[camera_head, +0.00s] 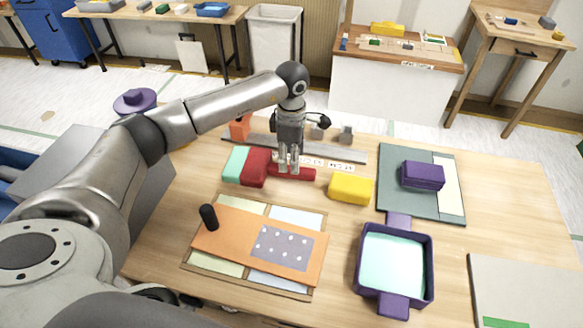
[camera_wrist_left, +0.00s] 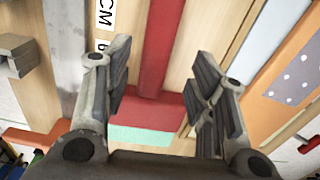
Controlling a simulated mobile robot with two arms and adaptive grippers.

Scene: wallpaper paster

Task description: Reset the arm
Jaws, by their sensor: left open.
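My left gripper (camera_head: 289,170) is open and points down over the red handle of a brush-like tool (camera_head: 255,168) with a mint edge. In the left wrist view the tool's red handle and head (camera_wrist_left: 158,108) lie between the spread fingers of my left gripper (camera_wrist_left: 163,78). The fingers look apart from it; I cannot tell their exact height above the table. My left arm reaches in from the left of the head view. My right gripper is not in view.
A yellow block (camera_head: 350,189) lies right of the gripper. An orange board (camera_head: 220,235) with a black knob lies in front. A purple tray (camera_head: 428,262) and a purple block (camera_head: 422,175) stand to the right. A grey metal strip (camera_head: 340,154) lies behind.

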